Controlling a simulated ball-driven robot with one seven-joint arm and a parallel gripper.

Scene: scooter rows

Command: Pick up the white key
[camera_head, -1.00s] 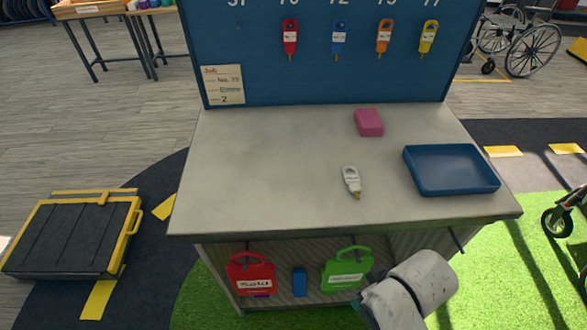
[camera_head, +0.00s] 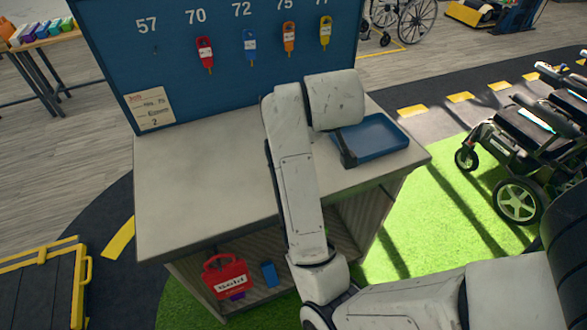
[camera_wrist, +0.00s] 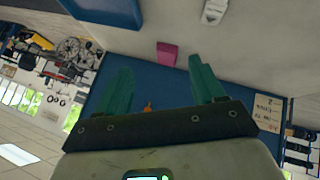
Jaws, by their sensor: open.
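The white key (camera_wrist: 213,12) lies on the grey counter top, at the upper edge of the wrist view and partly cut off. In the head view my arm hides it. My gripper (camera_wrist: 158,66) shows in the wrist view with its two green fingers spread apart and nothing between them. The key is beyond the fingertips, nearer the right-hand finger, and apart from it. In the head view my arm reaches over the counter (camera_head: 195,175), and my fingers cannot be made out there.
A blue tray (camera_head: 375,137) stands on the counter's right side. A pink block (camera_wrist: 166,53) lies on the counter near the blue key board (camera_head: 165,60), where several coloured keys hang. A red case (camera_head: 226,276) sits on the shelf below. The counter's left part is clear.

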